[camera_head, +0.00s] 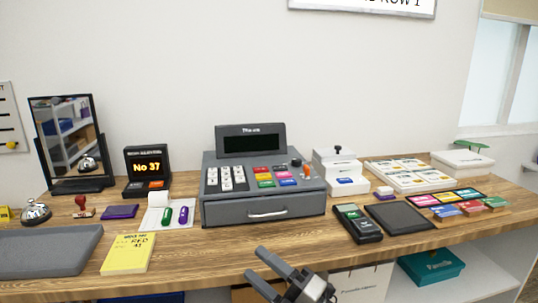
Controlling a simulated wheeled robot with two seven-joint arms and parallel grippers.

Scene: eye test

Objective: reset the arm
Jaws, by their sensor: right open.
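My right gripper (291,278) is at the bottom middle of the head view, in front of the counter's front edge. Its two dark fingers are apart with nothing between them. It touches none of the things on the counter. The rest of that arm is cut off by the bottom of the picture. My left gripper does not show.
The wooden counter (200,262) holds a grey cash register (264,211), a card terminal (358,223), a dark flat pad (399,216), a yellow booklet (128,253), a bell (36,211) and a mirror (68,135). A teal box (432,266) sits on a shelf below.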

